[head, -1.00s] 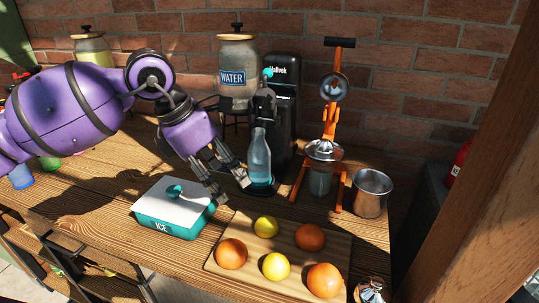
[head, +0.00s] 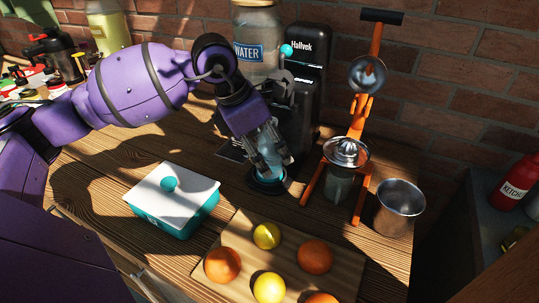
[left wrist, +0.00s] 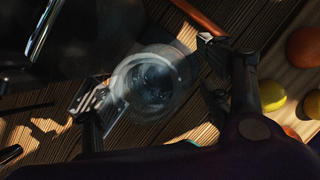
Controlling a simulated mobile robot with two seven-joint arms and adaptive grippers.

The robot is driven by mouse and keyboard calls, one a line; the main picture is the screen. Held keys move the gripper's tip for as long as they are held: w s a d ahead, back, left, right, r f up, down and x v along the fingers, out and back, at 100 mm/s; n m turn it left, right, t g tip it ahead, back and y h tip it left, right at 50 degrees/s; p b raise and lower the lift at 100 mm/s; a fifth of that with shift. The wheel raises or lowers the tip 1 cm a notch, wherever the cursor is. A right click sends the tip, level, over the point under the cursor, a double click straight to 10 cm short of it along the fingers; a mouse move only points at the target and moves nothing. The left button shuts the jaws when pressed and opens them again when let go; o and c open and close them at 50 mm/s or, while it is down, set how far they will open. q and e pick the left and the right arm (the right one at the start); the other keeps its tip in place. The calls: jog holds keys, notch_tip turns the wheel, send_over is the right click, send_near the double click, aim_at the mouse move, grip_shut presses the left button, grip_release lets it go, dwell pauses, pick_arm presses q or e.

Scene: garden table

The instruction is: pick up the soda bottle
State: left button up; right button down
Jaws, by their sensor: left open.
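The soda bottle (head: 268,142) is clear bluish and stands at the black soda maker's (head: 305,75) round base, partly hidden behind my left gripper (head: 273,166). In the left wrist view, the bottle (left wrist: 154,84) shows end-on as a round, see-through shape between the two spread fingers of my left gripper (left wrist: 150,74). The fingers are open on either side of it, and I cannot tell whether either one touches it. My right gripper is in neither view.
A teal ice box with a white lid (head: 172,198) stands front left of the bottle. An orange juicer press (head: 358,130) and a metal cup (head: 399,208) stand to the right. A cutting board (head: 235,237) with fruit lies in front. A water jar (head: 257,50) stands behind.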

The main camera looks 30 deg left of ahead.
pick_arm(q)
jog(key=shift+x, duration=1)
jog(key=shift+c, duration=0.3)
jog(key=shift+r, duration=0.1)
jog(key=c, duration=1.4)
jog(key=shift+w, duration=0.1)
jog(key=shift+c, duration=1)
jog(key=shift+r, duration=0.2)
